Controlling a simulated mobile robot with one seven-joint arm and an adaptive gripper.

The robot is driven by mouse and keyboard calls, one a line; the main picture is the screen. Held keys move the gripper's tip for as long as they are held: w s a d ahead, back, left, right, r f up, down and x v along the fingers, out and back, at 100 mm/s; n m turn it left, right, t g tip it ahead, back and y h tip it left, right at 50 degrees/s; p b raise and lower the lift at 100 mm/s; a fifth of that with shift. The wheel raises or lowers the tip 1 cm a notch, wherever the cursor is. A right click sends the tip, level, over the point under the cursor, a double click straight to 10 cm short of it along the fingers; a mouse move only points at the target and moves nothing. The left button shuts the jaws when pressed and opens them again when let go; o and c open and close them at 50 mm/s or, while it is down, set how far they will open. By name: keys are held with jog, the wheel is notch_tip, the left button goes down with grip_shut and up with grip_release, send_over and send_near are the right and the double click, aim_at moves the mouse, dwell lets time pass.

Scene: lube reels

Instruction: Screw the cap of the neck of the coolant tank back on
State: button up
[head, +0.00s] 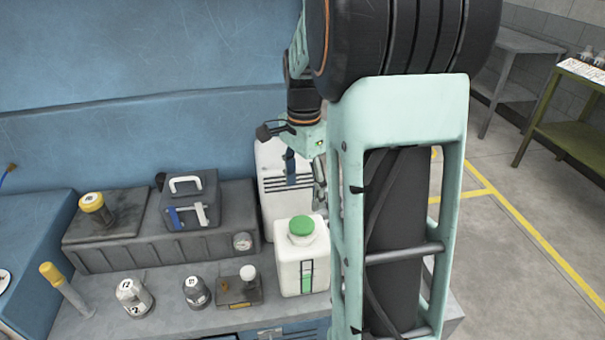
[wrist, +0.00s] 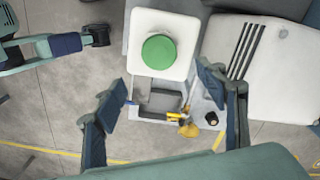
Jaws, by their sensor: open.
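The coolant tank (head: 302,265) is a white squarish container with a green level strip on its front. It stands upright on the bench beside my arm. The green cap (head: 301,227) sits on top of the tank at its neck; I cannot tell whether it is threaded. In the wrist view the green cap (wrist: 158,52) shows from above on the white tank top (wrist: 180,22). My gripper (wrist: 161,80) is open and empty, its fingers spread to either side below the cap in that picture. In the head view my gripper is partly hidden behind my arm.
A taller white canister with dark slots (head: 273,185) stands behind the tank. Left of the tank are a small block with a white knob (head: 238,290), grey bottles (head: 196,292) and a dark toolbox (head: 190,205).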

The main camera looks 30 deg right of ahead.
aim_at(304, 223)
notch_tip(304, 223, down, 10)
dwell(0.4)
jog(key=shift+c, duration=0.4)
jog(key=c, duration=1.2)
jog(key=m, duration=0.4)
jog(key=shift+s, duration=0.15)
jog(key=shift+c, duration=0.2)
jog(key=shift+m, duration=0.6)
jog(key=shift+p, duration=0.35)
jog(key=shift+m+p, duration=0.45)
jog(key=shift+m, duration=0.75)
jog(key=o, duration=1.3)
jog(key=shift+o, duration=0.5)
